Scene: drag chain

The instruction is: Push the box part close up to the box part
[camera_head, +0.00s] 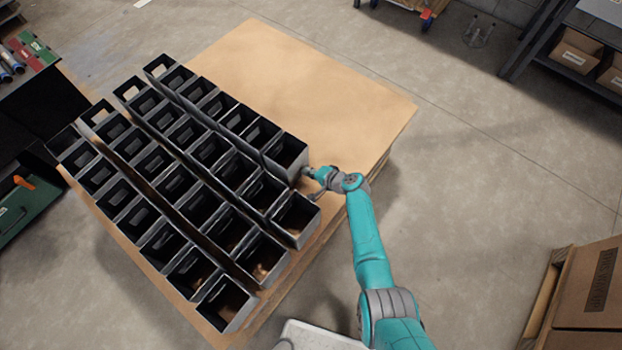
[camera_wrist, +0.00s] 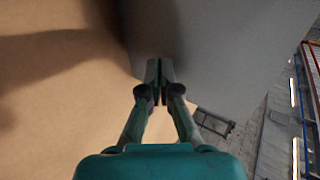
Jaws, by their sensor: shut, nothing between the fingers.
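Dark, open-topped box parts stand in long, roughly parallel rows on a wooden board (camera_head: 330,75) in the head view. The rightmost row ends in a box part (camera_head: 285,155) beside my gripper (camera_head: 308,172). The adjoining row's end box part (camera_head: 297,218) sticks out nearer to me. My gripper is shut and empty, low over the board, at the outer side of the rightmost row's end. In the wrist view my gripper (camera_wrist: 159,68) points at a plain grey wall (camera_wrist: 225,45), apparently the box part's. I cannot tell whether the fingertips touch it.
The board is bare behind and right of the rows. Cardboard boxes (camera_head: 588,300) stand at the lower right, and a shelf (camera_head: 560,55) at the upper right. A dark bench (camera_head: 40,105) is close on the left. Floor is clear right of the board.

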